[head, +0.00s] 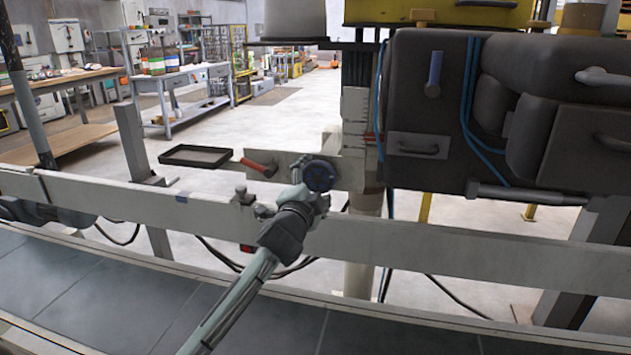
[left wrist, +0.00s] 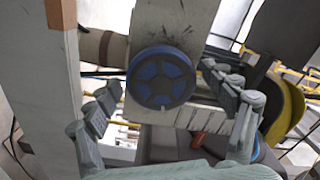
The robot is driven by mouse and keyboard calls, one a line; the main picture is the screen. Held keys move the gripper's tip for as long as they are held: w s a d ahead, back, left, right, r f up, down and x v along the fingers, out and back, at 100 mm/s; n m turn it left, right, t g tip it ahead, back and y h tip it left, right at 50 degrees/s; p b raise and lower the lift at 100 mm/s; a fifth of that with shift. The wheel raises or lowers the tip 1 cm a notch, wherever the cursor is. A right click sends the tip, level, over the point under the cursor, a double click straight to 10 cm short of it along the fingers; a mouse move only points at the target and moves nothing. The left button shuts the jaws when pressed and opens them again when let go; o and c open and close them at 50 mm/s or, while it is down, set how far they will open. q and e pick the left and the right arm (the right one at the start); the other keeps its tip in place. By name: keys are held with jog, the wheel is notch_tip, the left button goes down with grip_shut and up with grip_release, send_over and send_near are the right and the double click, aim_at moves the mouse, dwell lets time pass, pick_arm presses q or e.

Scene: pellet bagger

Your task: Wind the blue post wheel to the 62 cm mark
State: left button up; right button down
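The blue post wheel (head: 320,176) sits on a pale bracket (head: 348,168) at the post (head: 355,110), in the middle of the head view. My left gripper (head: 312,198) is right at the wheel. In the left wrist view my left gripper (left wrist: 162,84) is open, one finger on each side of the wheel, with visible gaps. No centimetre numbers can be read, so the wheel's mark cannot be told. My right gripper is not in view.
A pale rail (head: 430,245) crosses in front, under my left arm. A red handle (head: 260,168) and a black tray (head: 196,156) are left of the wheel. A dark machine body (head: 440,100) with blue hoses stands right of the post. A conveyor (head: 110,300) lies nearest me.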

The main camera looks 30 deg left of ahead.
pick_arm(q)
jog(key=shift+s, duration=0.1)
jog(key=v, duration=1.2)
dwell(0.7)
